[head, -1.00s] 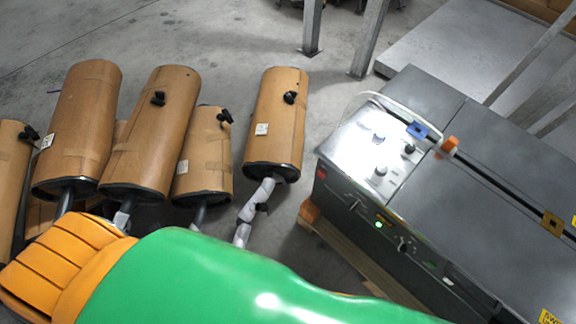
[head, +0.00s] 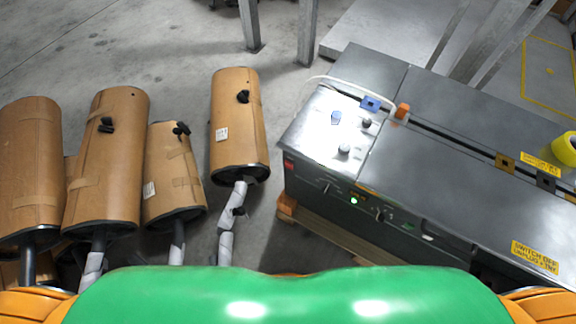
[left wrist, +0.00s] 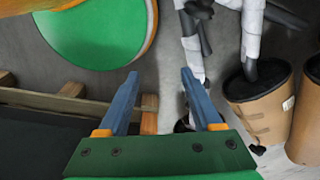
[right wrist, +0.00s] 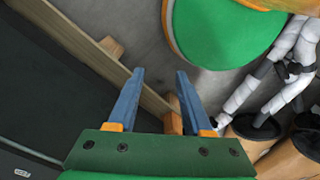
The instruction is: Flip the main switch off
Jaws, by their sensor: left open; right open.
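A grey metal machine (head: 440,165) stands at the right of the head view. Its front panel carries a lit green lamp (head: 354,200), a dark rotary knob (head: 381,215) beside it, and another small dark switch (head: 326,188) further left. I cannot tell which of these is the main switch. My left gripper (left wrist: 158,75) is open and empty in the left wrist view, above the floor near a wooden pallet. My right gripper (right wrist: 159,73) is open and empty in the right wrist view, beside the pallet edge. Neither gripper shows in the head view.
Several brown-wrapped mufflers (head: 237,125) stand on the floor at the left. The machine rests on a wooden pallet (head: 330,234). A yellow tape roll (head: 566,148) and a yellow "switch off" label (head: 535,257) are on its top. Metal posts (head: 308,30) rise behind. Bare floor separates mufflers and machine.

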